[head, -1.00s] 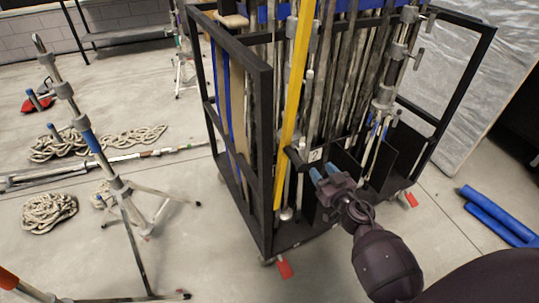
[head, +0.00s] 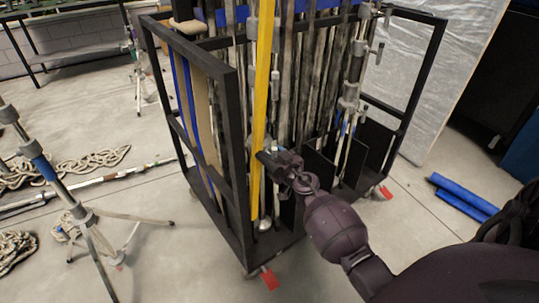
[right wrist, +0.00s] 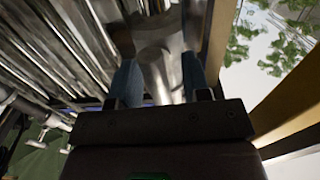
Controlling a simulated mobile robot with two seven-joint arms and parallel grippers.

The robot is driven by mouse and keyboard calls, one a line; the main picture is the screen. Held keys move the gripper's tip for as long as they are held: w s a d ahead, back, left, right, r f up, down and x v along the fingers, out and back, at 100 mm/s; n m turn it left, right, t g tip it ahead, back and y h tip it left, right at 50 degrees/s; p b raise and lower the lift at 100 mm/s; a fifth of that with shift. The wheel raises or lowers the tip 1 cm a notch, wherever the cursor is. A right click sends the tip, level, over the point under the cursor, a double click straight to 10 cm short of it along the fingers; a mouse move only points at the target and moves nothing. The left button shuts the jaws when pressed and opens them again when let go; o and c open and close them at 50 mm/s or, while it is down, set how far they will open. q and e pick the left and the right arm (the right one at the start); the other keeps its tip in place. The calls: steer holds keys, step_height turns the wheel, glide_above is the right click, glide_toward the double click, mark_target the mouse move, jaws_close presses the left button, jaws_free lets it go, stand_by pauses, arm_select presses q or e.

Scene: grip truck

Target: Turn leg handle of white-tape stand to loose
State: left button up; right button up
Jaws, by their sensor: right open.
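My right gripper (head: 272,158) is in the black cart, just right of the yellow pole (head: 261,90). In the right wrist view my right gripper (right wrist: 160,80) is open, with one blue fingertip on each side of a shiny metal post (right wrist: 158,72). A wider metal collar (right wrist: 158,30) sits beyond the fingertips. Whether the fingers touch the post cannot be told. I cannot make out white tape or the leg handle clearly; the gripper hides that part in the head view. My left gripper is not in view.
The black cart (head: 236,150) holds several upright metal stands (head: 352,75) and poles. A separate stand with blue tape (head: 38,160) stands at the left on the floor, near coiled rope (head: 100,160). Blue tubes (head: 462,198) lie at the right.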

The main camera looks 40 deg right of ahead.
steer(key=shift+w, duration=0.35)
jaws_close()
